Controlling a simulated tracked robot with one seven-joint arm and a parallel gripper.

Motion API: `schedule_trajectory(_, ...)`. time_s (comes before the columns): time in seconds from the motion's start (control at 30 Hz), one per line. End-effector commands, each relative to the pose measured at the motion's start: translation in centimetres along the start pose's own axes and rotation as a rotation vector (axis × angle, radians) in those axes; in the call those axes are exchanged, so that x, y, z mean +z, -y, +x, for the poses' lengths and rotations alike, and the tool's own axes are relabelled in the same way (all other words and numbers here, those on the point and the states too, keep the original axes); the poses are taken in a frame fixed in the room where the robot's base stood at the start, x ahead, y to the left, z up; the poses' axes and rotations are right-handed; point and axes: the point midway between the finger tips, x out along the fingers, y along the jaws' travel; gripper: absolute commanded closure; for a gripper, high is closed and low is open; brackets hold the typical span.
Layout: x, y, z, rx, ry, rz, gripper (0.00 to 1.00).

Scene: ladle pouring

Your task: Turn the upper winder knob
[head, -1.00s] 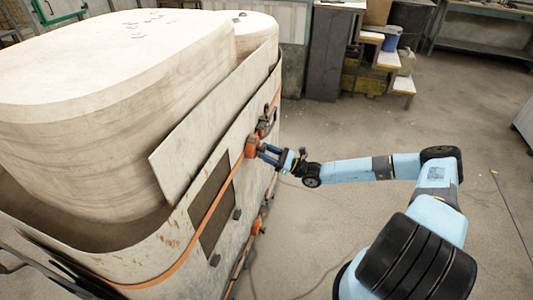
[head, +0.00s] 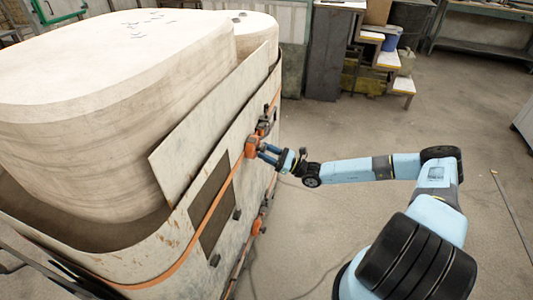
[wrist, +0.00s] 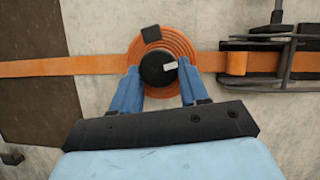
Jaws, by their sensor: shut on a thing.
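The upper winder (head: 251,147) is an orange strap unit on the side wall of the large pale container. In the wrist view its round black knob (wrist: 157,70), with a small light mark on its right side, sits in front of a coil of orange strap (wrist: 150,41). My gripper (head: 261,151) reaches the winder from the right. In the wrist view the two blue fingers of my gripper (wrist: 159,80) stand on the left and right of the knob and are shut on it. The fingers partly hide the coil's lower part.
An orange strap (wrist: 60,66) runs along the wall on both sides of the winder. A dark metal buckle (wrist: 265,62) is right of it. A lower orange fitting (head: 259,225) sits further down the wall.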

Motion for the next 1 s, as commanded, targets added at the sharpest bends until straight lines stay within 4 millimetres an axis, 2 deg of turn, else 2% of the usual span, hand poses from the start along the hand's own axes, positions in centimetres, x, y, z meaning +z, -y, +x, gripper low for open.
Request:
schedule_trajectory(0.03,0.3,0.5,0.0,-0.006,0.005,-0.004,0.86)
schedule_trajectory(0.33,0.4,0.5,0.1,-0.006,0.006,-0.005,0.86)
schedule_trajectory(0.37,0.4,0.5,0.1,-0.006,0.006,-0.005,0.54)
schedule_trajectory(0.6,0.2,0.3,0.1,-0.003,0.004,-0.003,0.32)
schedule_trajectory(0.87,0.1,0.1,-0.1,-0.002,0.002,-0.001,0.32)
schedule_trajectory(1.0,0.1,0.2,-1.2,-0.002,0.0,-0.002,0.32)
